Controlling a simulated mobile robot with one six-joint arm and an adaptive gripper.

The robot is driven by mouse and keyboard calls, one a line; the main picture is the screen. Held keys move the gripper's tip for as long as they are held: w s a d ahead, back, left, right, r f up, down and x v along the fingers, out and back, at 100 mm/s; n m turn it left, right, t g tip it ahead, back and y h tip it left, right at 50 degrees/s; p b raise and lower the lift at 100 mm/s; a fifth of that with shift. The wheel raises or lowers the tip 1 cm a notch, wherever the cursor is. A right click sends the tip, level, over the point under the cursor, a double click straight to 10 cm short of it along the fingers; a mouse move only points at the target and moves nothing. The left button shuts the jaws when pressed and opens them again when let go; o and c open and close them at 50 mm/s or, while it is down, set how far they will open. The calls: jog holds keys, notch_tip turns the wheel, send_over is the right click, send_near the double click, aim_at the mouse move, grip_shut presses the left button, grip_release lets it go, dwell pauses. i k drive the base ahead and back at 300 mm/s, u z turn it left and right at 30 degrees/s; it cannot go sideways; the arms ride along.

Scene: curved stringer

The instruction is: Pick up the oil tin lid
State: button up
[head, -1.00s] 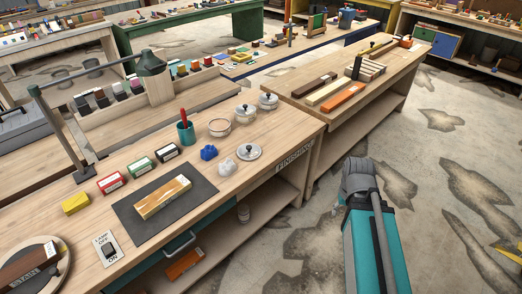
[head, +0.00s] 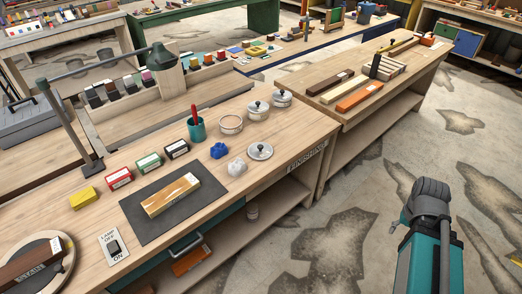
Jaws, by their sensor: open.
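A round silver lid with a dark knob (head: 260,152) lies flat and loose on the finishing bench (head: 225,180), near its front edge. An open round tin (head: 230,125) stands behind it, to its left. Two more silver tins wear knobbed lids, one nearer (head: 258,111) and one at the back (head: 281,99). I cannot read any label that says which is oil. My arm shows at the lower right, over the floor and well apart from the bench. My gripper cannot be made out.
A white crumpled cloth (head: 237,167) lies just left of the loose lid, with a blue one (head: 218,150) behind it. A teal cup (head: 196,129) holds a red-handled tool. A dark mat (head: 150,220) bears a wood block. Open floor lies right of the bench.

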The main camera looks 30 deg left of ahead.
aim_at(259, 151)
jog(key=u, duration=0.05)
jog(key=k, duration=0.6)
jog(key=u, duration=1.05)
jog(key=i, duration=1)
jog(key=z, duration=0.05)
